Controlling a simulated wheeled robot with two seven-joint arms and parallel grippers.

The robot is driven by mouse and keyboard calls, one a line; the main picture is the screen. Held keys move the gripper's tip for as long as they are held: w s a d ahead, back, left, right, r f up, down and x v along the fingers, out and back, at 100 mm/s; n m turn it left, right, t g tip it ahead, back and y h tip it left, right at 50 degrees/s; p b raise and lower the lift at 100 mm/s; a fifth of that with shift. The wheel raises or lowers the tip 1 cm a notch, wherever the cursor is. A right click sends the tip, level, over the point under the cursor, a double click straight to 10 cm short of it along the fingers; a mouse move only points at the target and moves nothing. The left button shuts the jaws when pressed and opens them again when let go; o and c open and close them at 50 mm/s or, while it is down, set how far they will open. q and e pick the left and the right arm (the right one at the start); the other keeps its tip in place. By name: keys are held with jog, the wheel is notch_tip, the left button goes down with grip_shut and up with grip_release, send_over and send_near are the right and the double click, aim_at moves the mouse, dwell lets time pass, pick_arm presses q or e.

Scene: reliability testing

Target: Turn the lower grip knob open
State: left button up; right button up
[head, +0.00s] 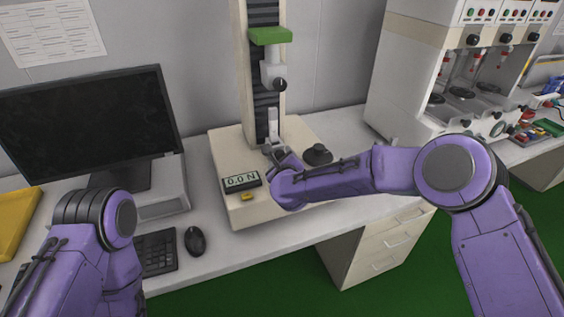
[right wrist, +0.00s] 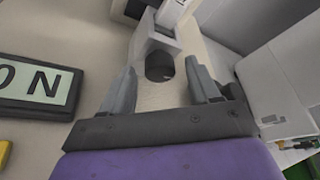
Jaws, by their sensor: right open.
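The test stand (head: 222,150) has a pale base and a dark column. Its lower grip (head: 272,125) is a light grey block low on the column, also seen in the right wrist view (right wrist: 163,38). The black lower grip knob (right wrist: 160,67) faces my right wrist camera; in the head view my gripper hides it. My right gripper (head: 277,152) is open in front of the lower grip. In the right wrist view its fingers stand to either side of the knob with gaps visible. My left arm shows at lower left, but its gripper is out of view.
The upper grip with its black knob (head: 280,84) hangs above. A readout (head: 241,181) showing 0.0 N and a dark round knob (head: 317,154) flank my right gripper. A monitor (head: 90,115), keyboard (head: 156,252) and mouse (head: 195,240) are left.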

jog(key=b+v, duration=0.2)
jog(key=v, duration=0.8)
jog(key=shift+s+r, duration=0.1)
